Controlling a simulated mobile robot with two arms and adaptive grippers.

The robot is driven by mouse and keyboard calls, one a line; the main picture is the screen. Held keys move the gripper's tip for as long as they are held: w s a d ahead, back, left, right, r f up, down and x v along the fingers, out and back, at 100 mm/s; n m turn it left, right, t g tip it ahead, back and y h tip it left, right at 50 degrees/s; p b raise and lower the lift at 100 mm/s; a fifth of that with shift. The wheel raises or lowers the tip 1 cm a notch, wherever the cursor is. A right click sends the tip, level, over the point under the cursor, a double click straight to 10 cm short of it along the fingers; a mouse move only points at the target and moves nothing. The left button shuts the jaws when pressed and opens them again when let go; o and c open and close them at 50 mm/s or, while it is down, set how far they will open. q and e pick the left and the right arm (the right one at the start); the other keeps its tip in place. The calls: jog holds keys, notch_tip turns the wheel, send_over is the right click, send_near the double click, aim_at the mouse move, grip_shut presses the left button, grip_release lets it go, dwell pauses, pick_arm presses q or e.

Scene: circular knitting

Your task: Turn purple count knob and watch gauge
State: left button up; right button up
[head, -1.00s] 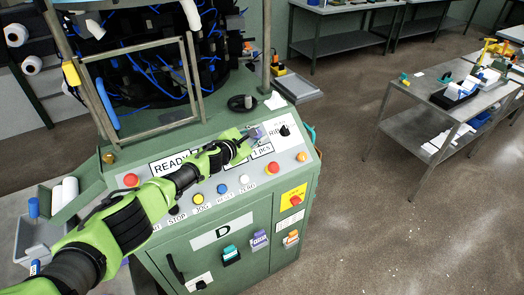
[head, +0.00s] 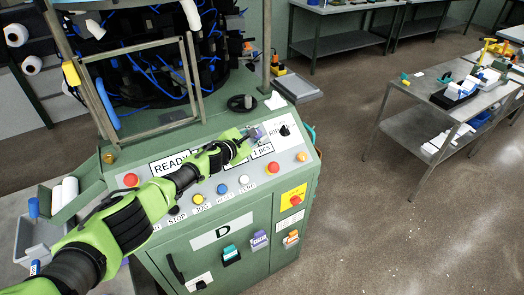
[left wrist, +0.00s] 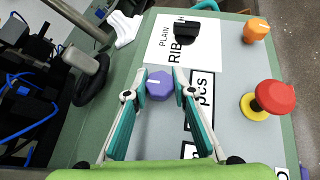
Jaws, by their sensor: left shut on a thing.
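The purple count knob (left wrist: 160,85) is a six-sided knob with a white pointer line, on the sloped panel of the green machine. In the left wrist view it sits between the fingertips of my left gripper (left wrist: 160,80), which is shut on it. In the head view my left gripper (head: 250,138) reaches over the panel and largely hides the knob. The count gauge (head: 262,150) reads "1 pcs" beside the gripper; in the left wrist view a finger covers part of it. My right gripper is not in view.
A black selector knob (left wrist: 188,33) on a white "PLAIN / RIB" plate sits beyond the purple knob. A red mushroom button (left wrist: 275,96) and an orange button (left wrist: 256,30) are to the right. A black handwheel (head: 241,103) stands behind the panel.

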aim_at(262, 152)
pick_arm(q)
jog(key=o, duration=0.7)
jog(key=shift+c, duration=0.2)
jog(key=shift+s+d+r, duration=0.1)
jog(key=shift+r, duration=0.45)
jog(key=shift+s+d+r+p, duration=0.2)
jog(key=shift+s+r+p, duration=0.15)
jog(key=shift+r+p, duration=0.15)
jog(key=shift+s+d+r, duration=0.1)
jog(key=shift+s+r, duration=0.15)
jog(key=shift+s+d+r, duration=0.2)
jog(key=shift+s+r, duration=0.05)
jog(key=shift+r, duration=0.2)
jog(key=shift+s+d+r, duration=0.15)
jog(key=shift+s+r, duration=0.05)
jog(key=shift+r, duration=0.25)
jog(key=shift+s+d+r, duration=0.1)
jog(key=shift+s+r, duration=0.15)
jog(key=shift+s, duration=0.15)
